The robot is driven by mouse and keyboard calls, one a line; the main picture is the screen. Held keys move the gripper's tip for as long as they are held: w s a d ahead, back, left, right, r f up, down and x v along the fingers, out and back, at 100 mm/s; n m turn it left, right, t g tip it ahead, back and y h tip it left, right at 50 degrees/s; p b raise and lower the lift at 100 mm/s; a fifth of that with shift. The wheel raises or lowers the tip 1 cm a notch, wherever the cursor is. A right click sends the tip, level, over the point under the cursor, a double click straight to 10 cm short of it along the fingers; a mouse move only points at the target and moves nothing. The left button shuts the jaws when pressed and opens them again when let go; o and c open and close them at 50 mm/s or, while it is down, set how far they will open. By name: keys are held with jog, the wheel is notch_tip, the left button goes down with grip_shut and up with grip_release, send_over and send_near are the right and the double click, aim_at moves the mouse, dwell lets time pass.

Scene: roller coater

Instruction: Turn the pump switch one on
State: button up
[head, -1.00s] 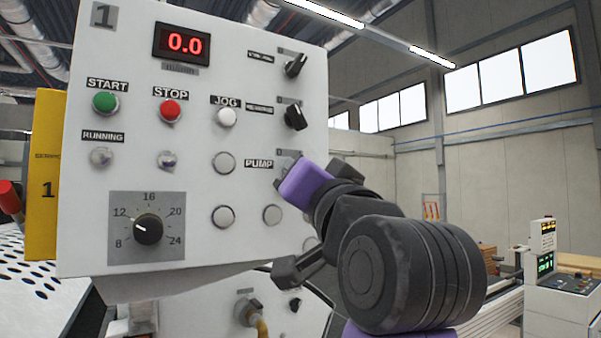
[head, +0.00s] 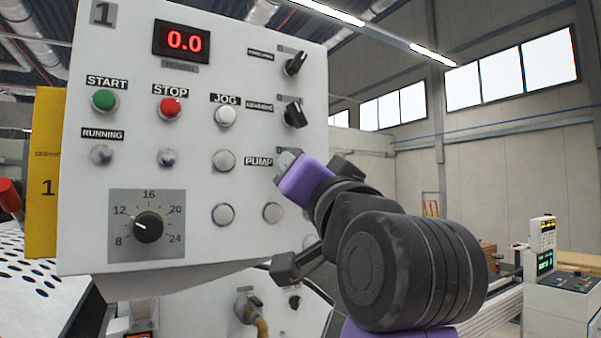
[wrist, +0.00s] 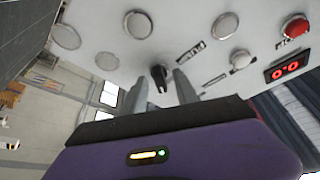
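The pump switch is a small black knob (wrist: 159,77) on the white control panel (head: 150,55), beside the PUMP label (head: 258,162). In the head view my gripper covers this knob. My gripper (head: 284,163) is at the right edge of the panel, just right of the label. In the wrist view my gripper (wrist: 161,82) is open, with one grey finger on each side of the knob. A gap shows between the knob and the fingers, and I cannot tell whether either touches it.
Above the pump position are two similar black switches (head: 295,64), (head: 295,114). Left are the green START button (head: 104,100), red STOP button (head: 170,108), white JOG button (head: 225,116) and a speed dial (head: 148,228). The display (head: 182,42) reads 0.0.

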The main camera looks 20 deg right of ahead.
jog(key=b+v, duration=0.2)
jog(key=v, duration=0.5)
jog(key=shift+s+f+b, duration=0.15)
jog(key=shift+s+b, duration=0.2)
notch_tip(320, 180, up, 4)
jog(key=s+t, duration=0.2)
jog(key=s+f+n+y+b, duration=0.3)
jog(key=f+n, duration=0.5)
jog(key=f, duration=2.7)
jog(key=s+d+f+g+h, duration=0.1)
jog(key=s+f+g, duration=0.3)
jog(key=s+f, duration=1.1)
jog(key=s+d+f+m+g+h+b, duration=0.1)
jog(key=s+d+f+g, duration=0.2)
jog(key=s+f, duration=1.2)
jog(key=shift+d+f+g+h, duration=0.2)
jog(key=shift+f+g+h, duration=0.1)
jog(key=shift+g, duration=0.7)
